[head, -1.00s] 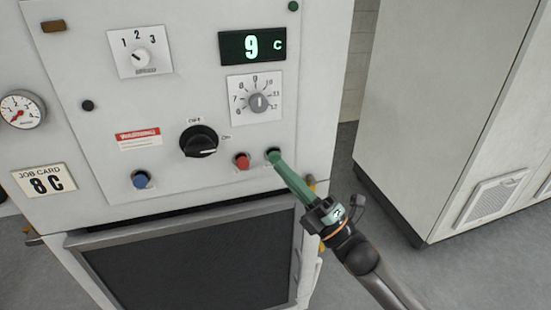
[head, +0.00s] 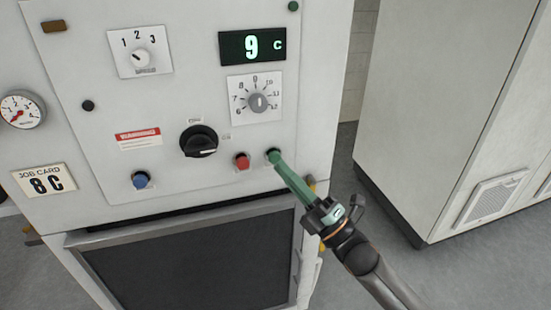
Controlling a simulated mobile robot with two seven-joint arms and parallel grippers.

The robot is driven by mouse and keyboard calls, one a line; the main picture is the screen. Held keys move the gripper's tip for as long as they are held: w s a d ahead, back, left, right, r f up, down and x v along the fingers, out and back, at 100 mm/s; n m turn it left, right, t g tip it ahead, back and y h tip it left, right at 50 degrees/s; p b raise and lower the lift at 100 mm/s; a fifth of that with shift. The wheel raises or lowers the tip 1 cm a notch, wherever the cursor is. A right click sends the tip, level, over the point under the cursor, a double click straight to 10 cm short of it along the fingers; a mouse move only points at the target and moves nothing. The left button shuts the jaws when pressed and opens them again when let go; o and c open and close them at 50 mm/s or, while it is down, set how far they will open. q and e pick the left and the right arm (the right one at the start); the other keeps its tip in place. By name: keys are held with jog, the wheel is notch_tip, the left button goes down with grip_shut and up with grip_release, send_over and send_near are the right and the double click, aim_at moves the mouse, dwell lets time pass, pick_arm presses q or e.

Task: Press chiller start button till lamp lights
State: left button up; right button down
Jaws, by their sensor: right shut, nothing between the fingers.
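The chiller's white control panel (head: 75,68) fills the left and middle of the head view. My right gripper (head: 275,158) is shut, with its green fingertips at the button right of the red button (head: 242,161). The fingertips cover most of that button, so its colour and how far it is pressed are hidden. A small round dark green lamp (head: 293,6) sits at the panel's top right and looks unlit. The display (head: 252,46) reads 9 C in lit digits. My left gripper is not in view.
A black rotary switch (head: 199,142), a blue button (head: 141,180), a grey setting dial (head: 258,103) and a white selector (head: 139,57) are on the panel. A large cabinet (head: 445,100) stands at right.

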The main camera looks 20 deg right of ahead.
jog(key=shift+w, duration=0.1)
jog(key=shift+w, duration=0.35)
jog(key=shift+w+b, duration=0.35)
jog(key=shift+w, duration=0.1)
dwell(0.7)
jog(key=shift+s, duration=0.15)
jog(key=shift+s+p, duration=0.35)
jog(key=shift+s, duration=0.4)
jog(key=shift+s+d+p, duration=0.1)
jog(key=shift+s+p, duration=0.65)
jog(key=shift+s, duration=1.75)
